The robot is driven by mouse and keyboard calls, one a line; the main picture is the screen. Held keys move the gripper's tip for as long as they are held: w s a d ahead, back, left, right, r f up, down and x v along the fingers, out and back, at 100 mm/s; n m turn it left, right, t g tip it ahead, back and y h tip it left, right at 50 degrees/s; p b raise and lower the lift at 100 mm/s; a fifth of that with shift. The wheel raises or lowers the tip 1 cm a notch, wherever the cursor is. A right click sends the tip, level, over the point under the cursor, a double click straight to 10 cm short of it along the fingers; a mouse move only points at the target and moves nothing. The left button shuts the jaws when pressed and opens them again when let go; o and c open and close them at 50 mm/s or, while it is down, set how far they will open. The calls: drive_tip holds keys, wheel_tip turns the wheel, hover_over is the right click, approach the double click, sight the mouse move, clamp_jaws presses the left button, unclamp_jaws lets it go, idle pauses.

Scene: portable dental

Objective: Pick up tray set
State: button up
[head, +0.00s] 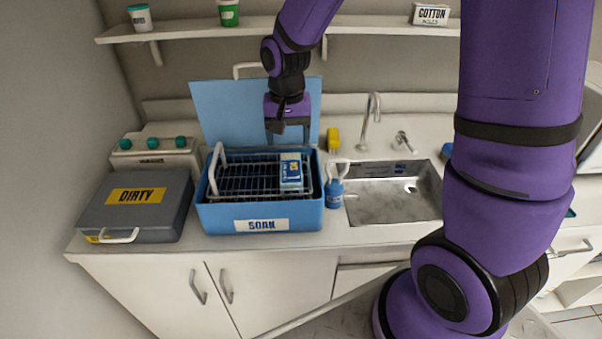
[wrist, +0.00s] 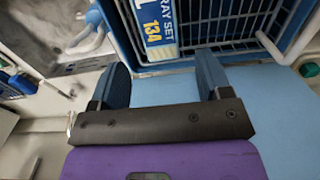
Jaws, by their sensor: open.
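The tray set (head: 291,172) is a small blue and white box with a yellow label. It sits at the right end of the wire basket (head: 240,180) inside the blue SOAK bin (head: 262,214). In the wrist view the tray set (wrist: 156,30) reads "TRAY SET 13A" and lies just beyond my fingertips. My gripper (head: 288,139) is open and empty, pointing down behind and above the tray set, in front of the raised blue lid (head: 225,108). In the wrist view my gripper (wrist: 160,70) has its two fingers apart.
A grey DIRTY case (head: 140,208) stands left of the bin. A blue bottle (head: 334,188) and the sink (head: 395,195) are on the right, with a yellow sponge (head: 333,139) behind. The basket's white handle (head: 214,168) stands up at the left.

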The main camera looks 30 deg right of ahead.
sight(291, 167)
drive_tip(key=shift+w+d+f, duration=0.1)
drive_tip(key=shift+d+f, duration=0.05)
drive_tip(key=shift+f, duration=2.6)
drive_tip(key=shift+d+f, duration=0.1)
drive_tip(key=shift+f, duration=2.65)
drive_tip(key=c, duration=0.8)
